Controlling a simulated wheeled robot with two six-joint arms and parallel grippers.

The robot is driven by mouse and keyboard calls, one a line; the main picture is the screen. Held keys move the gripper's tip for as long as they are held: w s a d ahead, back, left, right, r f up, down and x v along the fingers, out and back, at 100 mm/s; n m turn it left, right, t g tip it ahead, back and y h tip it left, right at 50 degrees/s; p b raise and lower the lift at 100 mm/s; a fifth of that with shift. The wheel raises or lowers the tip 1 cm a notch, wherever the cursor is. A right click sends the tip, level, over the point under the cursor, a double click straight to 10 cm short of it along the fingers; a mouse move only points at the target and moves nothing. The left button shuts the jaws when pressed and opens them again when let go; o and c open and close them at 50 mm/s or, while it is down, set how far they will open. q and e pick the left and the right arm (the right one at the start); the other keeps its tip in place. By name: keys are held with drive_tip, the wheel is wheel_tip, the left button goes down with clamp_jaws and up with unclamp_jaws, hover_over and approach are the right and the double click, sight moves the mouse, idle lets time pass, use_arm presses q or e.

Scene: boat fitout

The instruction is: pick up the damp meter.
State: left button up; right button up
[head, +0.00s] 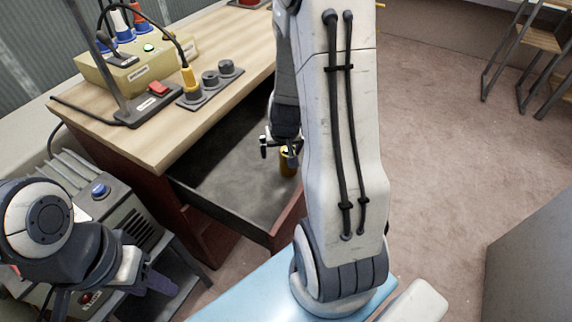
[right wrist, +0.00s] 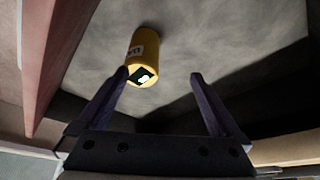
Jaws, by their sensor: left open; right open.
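My right gripper (head: 278,150) is open and empty, reaching into the drawer. In the right wrist view its fingers (right wrist: 165,98) are spread, with the meter beyond them, nearer the left finger; whether they touch is unclear. My left gripper (head: 152,284) is open, low at the left, away from the drawer.
The open drawer (head: 225,200) has a dark grey floor and reddish walls close around my right gripper. Above it, the wooden bench top (head: 150,140) holds a control box (head: 140,68), a stand and a black socket strip (head: 212,88). A grey machine (head: 110,205) stands near my left arm.

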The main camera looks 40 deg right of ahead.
drive_tip(key=shift+m, duration=0.3)
drive_tip(key=d+f+b, duration=0.1)
drive_tip(key=d+f, duration=0.1)
drive_tip(key=f, duration=0.1)
drive_tip(key=w+d+f+b, duration=0.1)
drive_tip(key=f, duration=0.1)
drive_tip(key=shift+f+b, duration=0.25)
drive_tip(key=shift+b, duration=0.05)
drive_tip(key=x, duration=0.2)
drive_tip(key=b+x, duration=0.1)
drive_tip(key=x, duration=0.1)
drive_tip(key=shift+w+d+f+b, duration=0.1)
drive_tip(key=shift+d+f+b, duration=0.2)
drive_tip(key=shift+d, duration=0.15)
drive_tip(key=shift+w+d+f, duration=0.1)
drive_tip(key=shift+w+f, duration=0.1)
drive_tip(key=shift+f, duration=0.15)
clamp_jaws()
wheel_tip(320, 180, up, 9)
drive_tip(key=p, duration=0.5)
drive_tip(key=shift+r+p, duration=0.15)
drive_tip(key=shift+p, duration=0.15)
drive_tip(key=shift+r+p, duration=0.35)
drive_tip(key=shift+r, duration=0.05)
